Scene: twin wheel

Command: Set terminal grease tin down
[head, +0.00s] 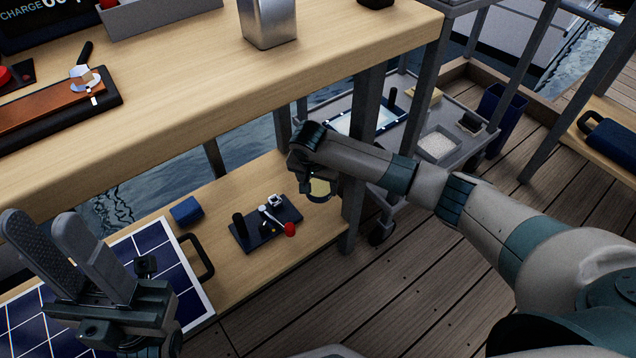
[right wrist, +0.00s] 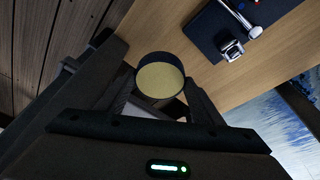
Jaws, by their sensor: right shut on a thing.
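The grease tin (head: 320,189) is a small round dark tin with a pale yellow top. It also shows in the right wrist view (right wrist: 160,78), between the fingertips. My right gripper (right wrist: 160,92) is shut on it. In the head view my right gripper (head: 316,184) reaches in from the right, over the right end of the lower wooden shelf (head: 238,190). I cannot tell whether the tin touches the shelf. My left gripper (head: 45,226) is at the lower left with its two fingers apart and nothing between them.
A dark plate with a small lever and red knob (head: 266,222) lies left of the tin. A blue block (head: 186,211) and a solar panel (head: 190,290) are farther left. A table leg (head: 353,205) stands close to the right.

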